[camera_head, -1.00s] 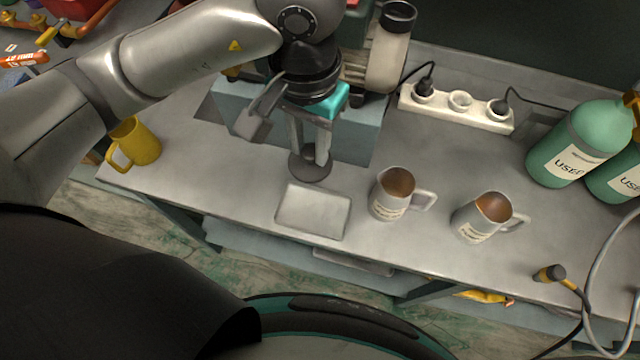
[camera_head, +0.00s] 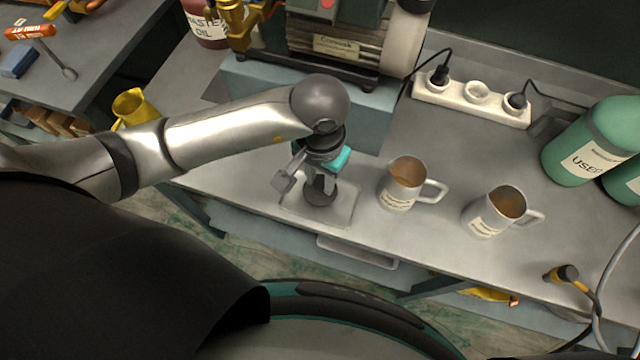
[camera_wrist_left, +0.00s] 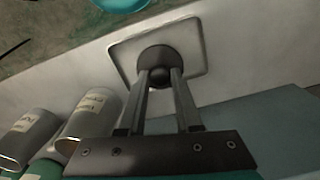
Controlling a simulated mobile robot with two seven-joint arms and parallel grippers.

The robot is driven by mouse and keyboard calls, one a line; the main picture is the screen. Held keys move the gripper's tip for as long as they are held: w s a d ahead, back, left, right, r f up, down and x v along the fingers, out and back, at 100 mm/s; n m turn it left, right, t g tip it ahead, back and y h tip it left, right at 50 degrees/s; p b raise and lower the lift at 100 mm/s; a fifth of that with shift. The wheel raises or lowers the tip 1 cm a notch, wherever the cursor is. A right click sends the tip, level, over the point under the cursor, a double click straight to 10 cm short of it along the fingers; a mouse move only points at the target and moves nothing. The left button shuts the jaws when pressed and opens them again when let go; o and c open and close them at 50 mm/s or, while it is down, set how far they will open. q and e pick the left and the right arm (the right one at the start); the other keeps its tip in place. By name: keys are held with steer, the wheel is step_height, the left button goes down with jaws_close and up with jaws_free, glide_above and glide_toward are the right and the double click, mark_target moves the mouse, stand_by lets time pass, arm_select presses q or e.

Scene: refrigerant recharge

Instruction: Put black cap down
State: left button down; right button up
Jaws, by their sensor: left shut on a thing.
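The black cap (camera_head: 322,196) is a dark round disc with a knob on top. My left gripper (camera_head: 319,185) points down and is shut on the cap's knob. The cap is over the shallow grey tray (camera_head: 346,213) on the bench. In the left wrist view the two fingers (camera_wrist_left: 160,76) hold the knob of the cap (camera_wrist_left: 157,56), and the tray (camera_wrist_left: 196,45) shows around the disc. I cannot tell whether the disc touches the tray floor. My right gripper is not in view.
Two metal jugs, a nearer one (camera_head: 396,200) and a farther one (camera_head: 484,222), stand right of the tray. A pump (camera_head: 345,50) stands behind on a blue-grey block. A yellow jug (camera_head: 133,107), a power strip (camera_head: 455,97) and green cylinders (camera_head: 590,150) are farther off.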

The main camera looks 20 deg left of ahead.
mark_target(320, 184)
arm_select(q)
steer(key=shift+f, duration=1.8)
steer(key=shift+f+b, duration=0.15)
steer(key=shift+b, duration=0.25)
steer(key=c, duration=0.6)
jaws_free()
steer(key=shift+r+p, duration=0.3)
step_height(320, 184, up, 12)
steer(key=p, duration=0.1)
